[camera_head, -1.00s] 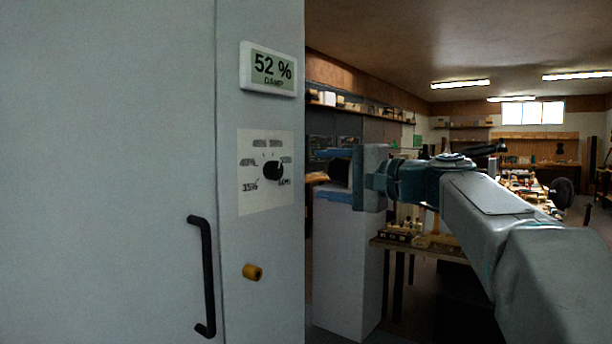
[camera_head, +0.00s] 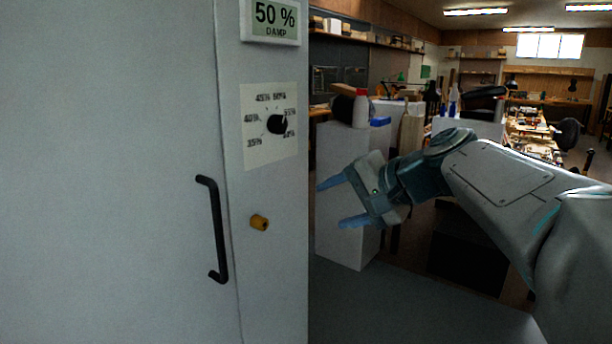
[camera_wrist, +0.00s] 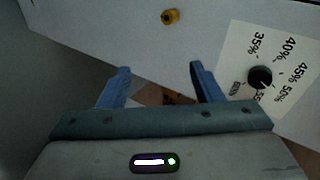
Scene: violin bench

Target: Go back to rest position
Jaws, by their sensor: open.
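My gripper (camera_head: 328,203) is open and empty in the head view, to the right of a tall grey cabinet (camera_head: 110,150) and apart from it. Its two blue fingers point left toward the cabinet's edge. In the wrist view the gripper (camera_wrist: 158,78) shows both blue fingers spread, with nothing between them. The cabinet front carries a black dial (camera_head: 277,124) on a white percent scale, which also shows at the right of the wrist view (camera_wrist: 260,77). A display (camera_head: 273,20) above it reads 50 % DAMP.
The cabinet has a black handle (camera_head: 214,228) and a yellow knob (camera_head: 259,222). Behind my gripper stands a white pedestal (camera_head: 335,150) with a red-capped white bottle (camera_head: 360,107) on top. Workbenches with tools fill the back right. Dark floor shows below my arm.

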